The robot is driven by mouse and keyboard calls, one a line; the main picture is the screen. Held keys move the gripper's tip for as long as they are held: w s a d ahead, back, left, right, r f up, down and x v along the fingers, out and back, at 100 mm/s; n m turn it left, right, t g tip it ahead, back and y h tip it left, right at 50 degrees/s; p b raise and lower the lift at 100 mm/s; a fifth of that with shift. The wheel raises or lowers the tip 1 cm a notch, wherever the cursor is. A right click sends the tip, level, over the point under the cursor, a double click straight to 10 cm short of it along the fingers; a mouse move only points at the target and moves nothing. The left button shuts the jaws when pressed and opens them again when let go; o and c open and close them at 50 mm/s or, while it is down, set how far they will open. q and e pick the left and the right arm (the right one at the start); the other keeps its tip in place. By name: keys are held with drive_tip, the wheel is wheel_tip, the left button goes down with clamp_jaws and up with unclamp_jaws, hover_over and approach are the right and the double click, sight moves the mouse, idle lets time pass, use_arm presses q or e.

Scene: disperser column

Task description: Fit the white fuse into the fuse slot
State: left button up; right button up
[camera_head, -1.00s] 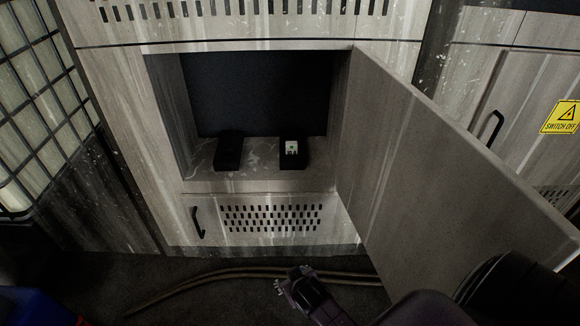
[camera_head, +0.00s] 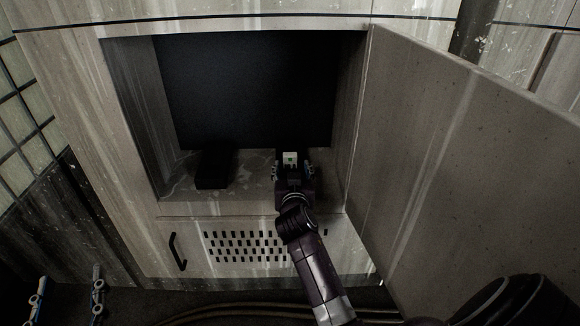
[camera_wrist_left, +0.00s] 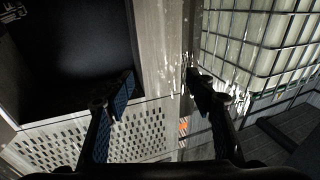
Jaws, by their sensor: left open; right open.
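The white fuse (camera_head: 290,158), a small pale block with a green mark, sits at the right of the open cabinet recess, where a black block also stands, now mostly hidden by my gripper. My right gripper (camera_head: 292,173) is open at the recess, its fingers on either side of the fuse; contact cannot be told. A second black block (camera_head: 214,168) stands on the recess floor at the left. No fuse slot can be clearly made out. My left gripper (camera_head: 67,292) is open and empty at the lower left, and its spread fingers show in the left wrist view (camera_wrist_left: 165,95).
The open cabinet door (camera_head: 440,150) stands out to the right of the recess. Below the recess are a vent grille (camera_head: 245,246) and a black handle (camera_head: 177,251). A caged white tank (camera_wrist_left: 265,40) stands at the right in the left wrist view.

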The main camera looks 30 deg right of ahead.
sight(290, 162)
drive_tip(key=b+x, duration=0.2)
drive_tip(key=x, duration=0.3)
drive_tip(key=shift+a, duration=0.2)
drive_tip(key=shift+w, duration=0.2)
use_arm(q)
wheel_tip(290, 162, up, 9)
drive_tip(key=s+t+h, duration=0.1)
drive_tip(key=s+t, duration=0.1)
drive_tip(key=t, duration=0.3)
drive_tip(key=shift+s+d+r+h, duration=0.15)
drive_tip(key=shift+s+d+h, duration=0.15)
drive_tip(key=shift+s, duration=0.1)
use_arm(e)
drive_tip(key=c, duration=1.3)
